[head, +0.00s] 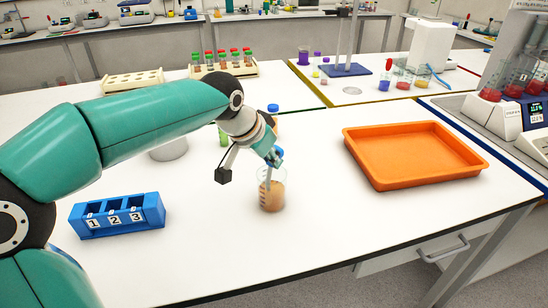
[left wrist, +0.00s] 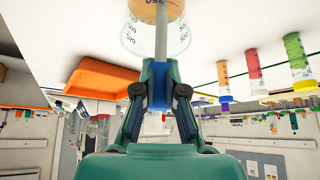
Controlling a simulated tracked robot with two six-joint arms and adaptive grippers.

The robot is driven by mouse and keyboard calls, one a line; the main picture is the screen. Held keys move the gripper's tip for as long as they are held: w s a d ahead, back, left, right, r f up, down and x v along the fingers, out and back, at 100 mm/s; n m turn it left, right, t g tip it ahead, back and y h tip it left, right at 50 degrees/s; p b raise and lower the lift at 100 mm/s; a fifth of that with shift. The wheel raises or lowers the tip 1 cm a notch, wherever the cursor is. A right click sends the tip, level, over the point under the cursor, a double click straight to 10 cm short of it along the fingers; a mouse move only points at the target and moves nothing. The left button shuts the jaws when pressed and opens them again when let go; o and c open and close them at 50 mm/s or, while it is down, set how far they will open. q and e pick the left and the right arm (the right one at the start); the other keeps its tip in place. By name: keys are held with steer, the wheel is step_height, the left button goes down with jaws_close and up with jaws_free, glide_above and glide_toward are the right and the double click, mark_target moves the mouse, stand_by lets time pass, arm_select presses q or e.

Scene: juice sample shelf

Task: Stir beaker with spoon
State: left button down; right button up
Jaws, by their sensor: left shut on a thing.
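The clear beaker (head: 272,197) stands upright on the white bench and holds a tan-orange liquid. In the left wrist view its rim and graduated wall (left wrist: 178,42) show upside down. My left gripper (head: 272,156) is just above the beaker, shut on the blue handle of the spoon (left wrist: 158,97). The spoon's pale shaft (left wrist: 161,35) runs down from the gripper into the beaker; its lower end is hidden in the liquid. My right gripper is not in view.
A blue numbered rack (head: 118,222) stands to the left and an orange tray (head: 445,172) to the right. Behind my arm are a blue-capped bottle (head: 273,109) and a green bottle (head: 223,138). The bench in front of the beaker is clear.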

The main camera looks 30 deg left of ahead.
arm_select(q)
steer(key=shift+w+d+p, duration=0.25)
steer(key=shift+d+p, duration=0.05)
steer(key=shift+p, duration=0.2)
steer(key=shift+a+f, duration=0.1)
steer(key=shift+a, duration=0.2)
step_height(320, 180, up, 13)
steer(key=p, duration=1)
steer(key=shift+f, duration=0.2)
